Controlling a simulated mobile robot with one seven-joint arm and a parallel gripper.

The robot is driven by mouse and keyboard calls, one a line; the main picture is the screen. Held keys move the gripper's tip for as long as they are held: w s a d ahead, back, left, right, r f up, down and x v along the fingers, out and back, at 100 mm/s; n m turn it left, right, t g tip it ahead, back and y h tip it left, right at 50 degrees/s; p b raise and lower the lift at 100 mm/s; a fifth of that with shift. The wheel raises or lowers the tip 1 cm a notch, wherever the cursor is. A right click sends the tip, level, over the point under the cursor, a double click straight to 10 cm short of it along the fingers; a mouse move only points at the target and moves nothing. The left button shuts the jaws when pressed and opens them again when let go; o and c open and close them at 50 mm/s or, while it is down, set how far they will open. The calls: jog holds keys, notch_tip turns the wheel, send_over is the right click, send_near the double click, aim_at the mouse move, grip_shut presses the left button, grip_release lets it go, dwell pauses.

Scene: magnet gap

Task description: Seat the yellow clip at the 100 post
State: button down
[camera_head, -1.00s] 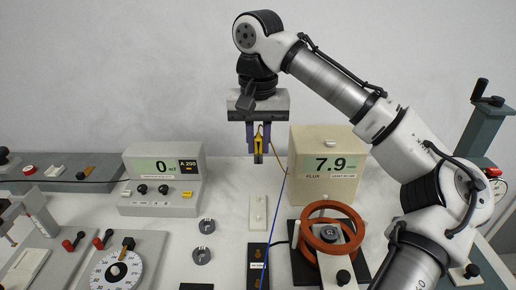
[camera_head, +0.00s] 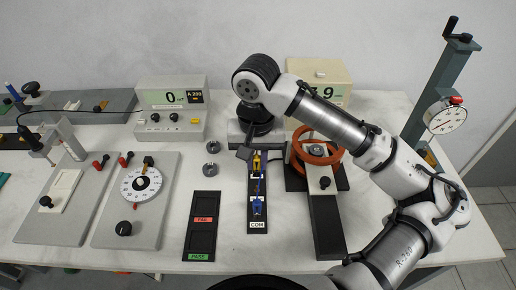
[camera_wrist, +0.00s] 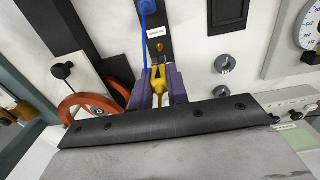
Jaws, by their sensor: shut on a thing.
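The yellow clip (camera_wrist: 160,92) is pinched between the purple fingers of my gripper (camera_wrist: 159,78), its nose pointing toward the terminal strip. In the head view the yellow clip (camera_head: 256,162) shows just below my gripper (camera_head: 255,155), over the far end of the black terminal strip (camera_head: 258,225). In the wrist view a brassy post (camera_wrist: 160,47) stands just ahead of the clip's tip, beside a small white label (camera_wrist: 155,33) too small to read. I cannot tell whether clip and post touch. A blue clip (camera_head: 257,206) sits at the strip's COM end.
A tray marked FAIL and PASS (camera_head: 203,246) lies left of the strip. An orange coil (camera_head: 316,150) stands close on the right. Two grey rings (camera_head: 211,157) lie to the left. Meters (camera_head: 171,108) stand behind.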

aim_at(257, 171)
dwell(0.3)
jog(key=shift+f+b, duration=0.95)
jog(key=shift+f, duration=1.15)
jog(key=shift+f+p, duration=0.2)
jog(key=shift+p, duration=0.15)
jog(key=shift+f+b, duration=0.85)
jog(key=shift+f, duration=0.45)
jog(key=c, duration=1.3)
grip_release()
jog(key=shift+r, duration=0.1)
notch_tip(257, 171, up, 14)
jog(key=shift+f+p, duration=0.15)
jog(key=shift+p, duration=0.2)
